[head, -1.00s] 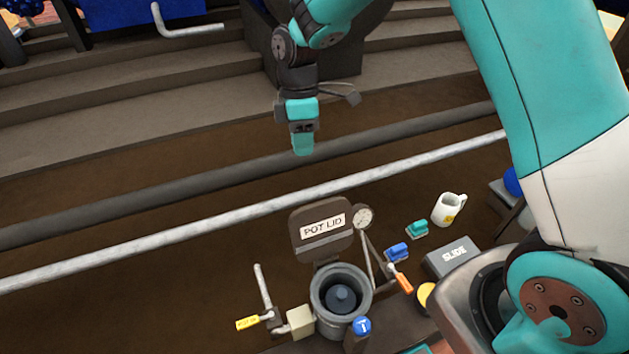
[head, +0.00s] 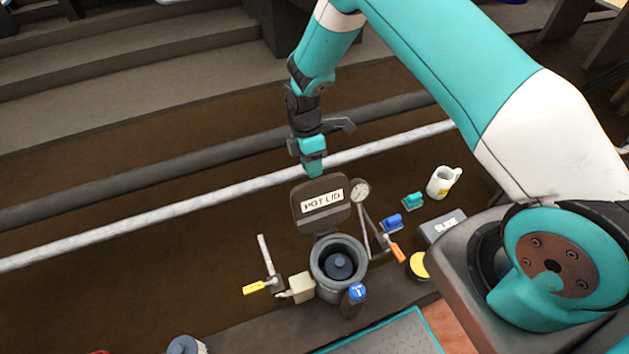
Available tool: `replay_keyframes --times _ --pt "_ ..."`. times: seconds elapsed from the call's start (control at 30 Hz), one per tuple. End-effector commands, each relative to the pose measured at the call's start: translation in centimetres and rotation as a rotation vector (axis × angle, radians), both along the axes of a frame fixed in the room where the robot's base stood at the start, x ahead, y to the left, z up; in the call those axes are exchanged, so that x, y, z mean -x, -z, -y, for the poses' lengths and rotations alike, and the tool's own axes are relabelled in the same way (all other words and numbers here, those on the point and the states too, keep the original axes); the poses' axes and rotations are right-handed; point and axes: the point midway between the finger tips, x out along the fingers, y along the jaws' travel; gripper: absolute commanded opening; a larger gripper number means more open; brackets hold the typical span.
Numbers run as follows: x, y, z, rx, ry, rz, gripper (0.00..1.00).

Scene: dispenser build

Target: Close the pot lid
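The pot lid (head: 322,205) is a dark plate with a white "POT LID" label. It stands raised and open at the back of the pot (head: 338,263), a grey round vessel whose mouth shows a dark blue-grey knob inside. My gripper (head: 314,170) points down just above and behind the lid's top edge. A small gap or overlap shows between them; I cannot tell if they touch. The fingers look close together, but their opening is not clear from this angle. Nothing is visible in them.
A gauge (head: 359,191) stands right of the lid. An orange-handled lever (head: 396,250) and yellow-handled valve (head: 257,288) flank the pot. A pale pipe (head: 200,214) runs behind.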

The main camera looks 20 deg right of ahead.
Motion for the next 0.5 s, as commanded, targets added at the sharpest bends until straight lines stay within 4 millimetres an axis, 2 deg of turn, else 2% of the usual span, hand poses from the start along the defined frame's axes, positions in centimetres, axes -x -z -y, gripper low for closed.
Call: replay_keyframes --times 0.03,0.2,0.5 --pt "0.4 1.1 0.0 0.001 0.0 -0.004 0.24" --pt "1.2 3.6 0.0 0.001 -0.001 -0.002 0.24" --pt "1.6 5.0 0.0 0.0 -0.001 0.001 0.24"
